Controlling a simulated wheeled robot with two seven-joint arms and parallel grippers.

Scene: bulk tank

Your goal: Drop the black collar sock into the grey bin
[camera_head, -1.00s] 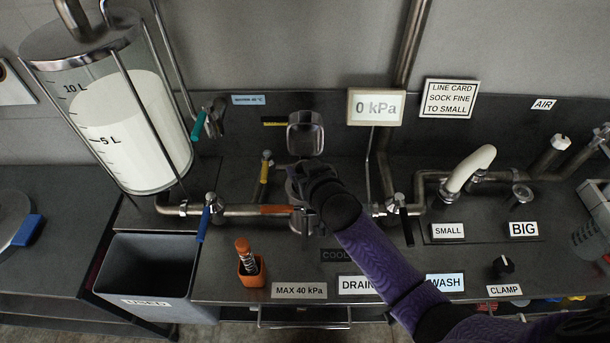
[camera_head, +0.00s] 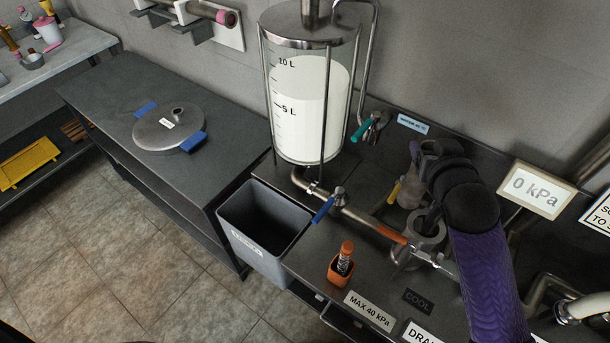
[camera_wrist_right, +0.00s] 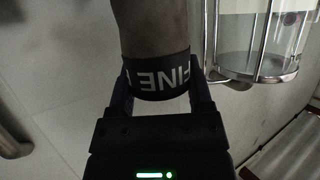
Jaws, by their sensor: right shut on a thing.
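My right gripper (camera_head: 430,155) is shut on the sock (camera_head: 413,165) at its black collar. In the right wrist view the black collar (camera_wrist_right: 160,76), with white letters reading FINE, sits between the fingers (camera_wrist_right: 160,90). The greyish sock body (camera_wrist_right: 150,25) extends beyond it. In the head view my gripper and arm partly hide the sock. The grey bin (camera_head: 258,258), with a white label, stands to the left of my gripper, below the bench edge. Its mouth is open. My left gripper is not in view.
The clear tank (camera_head: 312,105) of white liquid stands behind the bin. A blue-handled valve (camera_head: 323,211) and an orange holder (camera_head: 342,266) are between the bin and my gripper. A side bench (camera_head: 90,95) holds a round metal lid (camera_head: 168,130). The floor (camera_head: 130,260) left of the bin is clear.

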